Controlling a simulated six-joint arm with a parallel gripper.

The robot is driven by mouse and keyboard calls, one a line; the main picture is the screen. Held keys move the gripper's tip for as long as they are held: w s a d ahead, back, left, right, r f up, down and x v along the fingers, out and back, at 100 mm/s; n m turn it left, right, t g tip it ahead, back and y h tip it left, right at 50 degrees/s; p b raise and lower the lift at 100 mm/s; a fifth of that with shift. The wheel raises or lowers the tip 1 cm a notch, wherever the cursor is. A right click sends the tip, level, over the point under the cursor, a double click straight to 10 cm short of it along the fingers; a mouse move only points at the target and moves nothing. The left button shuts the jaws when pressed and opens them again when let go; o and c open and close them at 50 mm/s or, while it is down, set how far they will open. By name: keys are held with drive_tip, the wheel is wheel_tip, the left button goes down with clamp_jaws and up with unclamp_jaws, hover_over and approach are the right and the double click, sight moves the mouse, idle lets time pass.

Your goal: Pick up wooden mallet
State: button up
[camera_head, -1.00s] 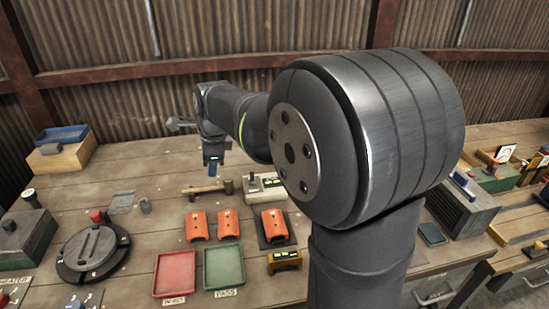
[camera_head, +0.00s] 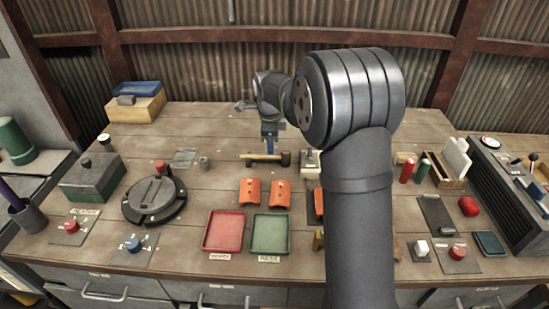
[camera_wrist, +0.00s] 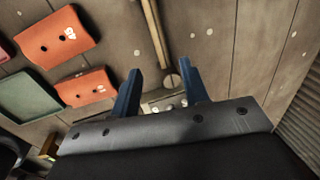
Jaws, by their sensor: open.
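The wooden mallet (camera_head: 258,157) lies on the workbench, its pale handle pointing left and its darker head at the right end. My gripper (camera_head: 271,151) is over the mallet, near the head end of the handle. In the wrist view the pale handle (camera_wrist: 154,28) runs down from the top edge towards the space between my open blue fingers (camera_wrist: 160,76). A round brownish end, perhaps the mallet's head, shows between the fingers. The fingers are apart and empty; I cannot tell how high above the mallet they are.
Orange curved parts (camera_head: 250,192) lie in front of the mallet, with a red tray (camera_head: 224,231) and a green tray (camera_head: 270,233) nearer. A small pale device (camera_head: 310,162) stands just right of the mallet. A round dark fixture (camera_head: 154,200) is on the left.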

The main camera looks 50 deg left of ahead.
sight(264, 157)
drive_tip(key=shift+w+a+f, duration=0.2)
drive_tip(key=shift+f, duration=0.9)
drive_tip(key=shift+w+a+f, duration=0.15)
drive_tip(key=shift+f, duration=0.95)
drive_tip(key=shift+w+a+f, duration=0.2)
drive_tip(key=shift+f, duration=0.9)
clamp_jaws()
